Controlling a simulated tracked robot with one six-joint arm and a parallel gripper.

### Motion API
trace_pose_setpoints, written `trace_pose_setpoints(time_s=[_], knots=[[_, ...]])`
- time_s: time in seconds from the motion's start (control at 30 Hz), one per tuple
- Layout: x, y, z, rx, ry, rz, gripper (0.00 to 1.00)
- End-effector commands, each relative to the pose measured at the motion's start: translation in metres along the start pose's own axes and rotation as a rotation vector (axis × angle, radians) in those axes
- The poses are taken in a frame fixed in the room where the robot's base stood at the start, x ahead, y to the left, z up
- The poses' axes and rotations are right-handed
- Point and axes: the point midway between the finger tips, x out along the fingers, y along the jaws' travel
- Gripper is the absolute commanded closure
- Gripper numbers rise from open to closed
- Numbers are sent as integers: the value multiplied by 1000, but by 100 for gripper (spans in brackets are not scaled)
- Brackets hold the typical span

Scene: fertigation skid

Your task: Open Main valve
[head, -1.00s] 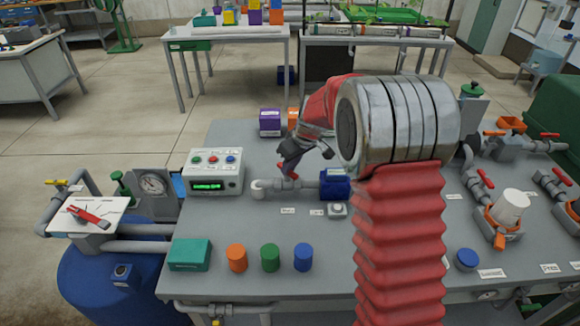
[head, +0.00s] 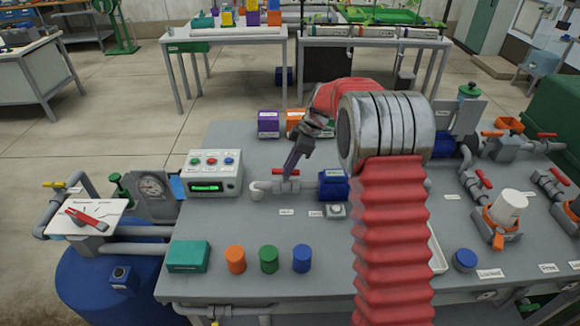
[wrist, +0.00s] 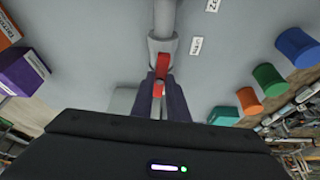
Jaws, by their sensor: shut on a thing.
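The Main valve's red lever handle (head: 277,171) sits on a grey pipe (head: 268,187) near the middle of the skid top. The handle now lies roughly along the pipe. My gripper (head: 290,170) reaches down to it and is shut on the handle. In the wrist view the dark fingers (wrist: 160,84) close around the red handle (wrist: 162,66), which lines up with the pipe (wrist: 163,22). The Main label (wrist: 196,45) lies beside the pipe. The fingers hide part of the handle and valve body.
A blue pump-like block (head: 333,187) is right of the valve on the same pipe. A control box (head: 214,172) with a green display stands to the left. Orange, green and blue cylinders (head: 269,259) stand in front. Purple and orange boxes (head: 268,124) are behind.

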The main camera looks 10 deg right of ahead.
Motion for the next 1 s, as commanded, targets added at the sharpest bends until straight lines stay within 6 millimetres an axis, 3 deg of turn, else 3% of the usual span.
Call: trace_pose_setpoints(time_s=[0.3, 0.73, 0.77, 1.0], knots=[[0, 1, 1, -103, -2, -44, 100], [0, 1, 1, -113, -3, -49, 100], [0, 1, 1, -113, -3, -49, 84], [0, 1, 0, -112, -2, -47, 67]])
